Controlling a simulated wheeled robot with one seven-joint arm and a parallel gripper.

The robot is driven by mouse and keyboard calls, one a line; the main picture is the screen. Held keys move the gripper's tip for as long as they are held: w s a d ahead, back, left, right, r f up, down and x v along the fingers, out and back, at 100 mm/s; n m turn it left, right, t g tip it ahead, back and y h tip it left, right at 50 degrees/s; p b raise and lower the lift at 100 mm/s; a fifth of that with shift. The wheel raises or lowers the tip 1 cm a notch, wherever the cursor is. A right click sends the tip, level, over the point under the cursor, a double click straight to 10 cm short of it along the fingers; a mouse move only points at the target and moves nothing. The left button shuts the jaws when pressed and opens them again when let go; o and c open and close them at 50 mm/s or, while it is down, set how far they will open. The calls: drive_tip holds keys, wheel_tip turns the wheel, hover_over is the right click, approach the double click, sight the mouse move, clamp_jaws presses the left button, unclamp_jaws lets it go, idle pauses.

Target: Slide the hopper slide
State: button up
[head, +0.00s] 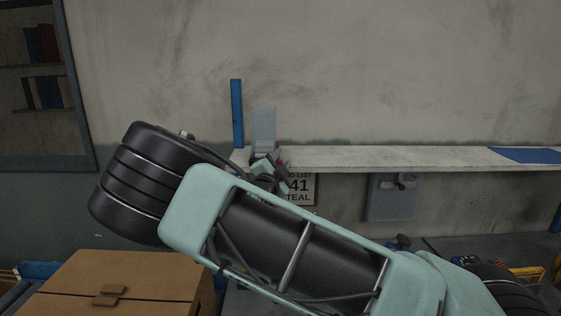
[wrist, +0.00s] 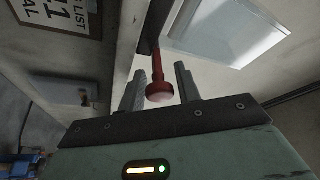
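A red knob (wrist: 160,92) on a short red stem joins a dark bar (wrist: 150,30) in the wrist view. This looks like the handle of the hopper slide; the slide's body is mostly hidden. The knob sits between the two fingers of my gripper (wrist: 160,70), with a gap on each side. My gripper is open. In the head view my gripper (head: 267,166) is small and partly hidden behind my arm, beside a bit of red (head: 281,163). A pale, glassy panel (wrist: 228,32) lies beyond the knob, and a grey upright panel (head: 264,125) shows in the head view.
A long pale shelf (head: 400,157) runs along the wall, with a blue post (head: 237,113) at its left end. A sign (head: 302,190) and a grey box (head: 391,198) are below it. A cardboard box (head: 130,280) stands at lower left.

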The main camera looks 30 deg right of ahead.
clamp_jaws()
drive_tip(key=s+a, duration=0.1)
drive_tip(key=s+a+b, duration=0.1)
drive_tip(key=s, duration=0.1)
drive_tip(key=shift+s+a, duration=0.1)
drive_tip(key=shift+s, duration=0.1)
unclamp_jaws()
drive_tip(key=shift+b, duration=0.3)
drive_tip(key=b+v, duration=0.6)
drive_tip(key=v, duration=1.1)
drive_tip(key=shift+f, duration=0.15)
drive_tip(key=shift+s+a, duration=0.1)
drive_tip(key=shift+a, duration=0.05)
